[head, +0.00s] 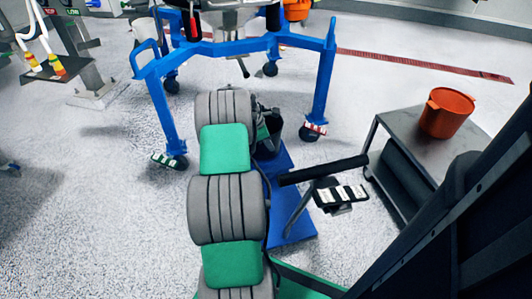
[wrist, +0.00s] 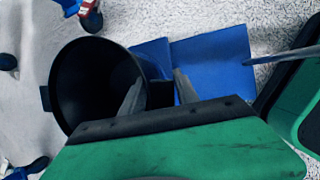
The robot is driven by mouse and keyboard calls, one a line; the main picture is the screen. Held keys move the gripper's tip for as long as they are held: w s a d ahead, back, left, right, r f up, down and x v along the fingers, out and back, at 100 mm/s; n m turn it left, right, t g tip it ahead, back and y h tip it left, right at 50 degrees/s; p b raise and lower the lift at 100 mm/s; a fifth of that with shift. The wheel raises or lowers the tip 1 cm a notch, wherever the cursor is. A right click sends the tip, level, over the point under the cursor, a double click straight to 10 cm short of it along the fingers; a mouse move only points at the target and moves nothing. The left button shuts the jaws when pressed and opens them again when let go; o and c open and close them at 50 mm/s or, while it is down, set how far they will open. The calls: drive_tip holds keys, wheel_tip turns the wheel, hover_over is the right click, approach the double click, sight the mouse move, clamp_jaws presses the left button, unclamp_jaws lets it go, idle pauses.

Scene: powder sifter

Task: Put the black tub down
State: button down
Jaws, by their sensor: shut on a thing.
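The black tub (head: 274,142) is at the far end of my arm in the head view, partly hidden by the gripper and below the blue frame. In the wrist view the black tub (wrist: 92,85) fills the left, its round mouth open towards the camera and its inside dark. My gripper (wrist: 158,80) is shut on the tub's near right side, with one finger over the mouth and the other outside the wall. The tub is beside or above a blue floor plate (head: 287,185); I cannot tell whether its base touches anything.
A blue wheeled frame (head: 150,70) stands around and beyond the tub, its legs on both sides. A grey cart (head: 405,130) with an orange tub (head: 447,112) stands at right. A black bar (head: 322,170) and a striped step (head: 340,196) are near my arm.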

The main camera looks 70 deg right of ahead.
drive_tip(key=f, duration=0.1)
drive_tip(key=w+f+b, duration=0.1)
drive_tip(key=f, duration=0.1)
drive_tip(key=d+f+b, duration=0.1)
drive_tip(key=shift+w+f, duration=0.15)
drive_tip(key=shift+f, duration=0.2)
drive_tip(key=c, duration=0.9)
unclamp_jaws()
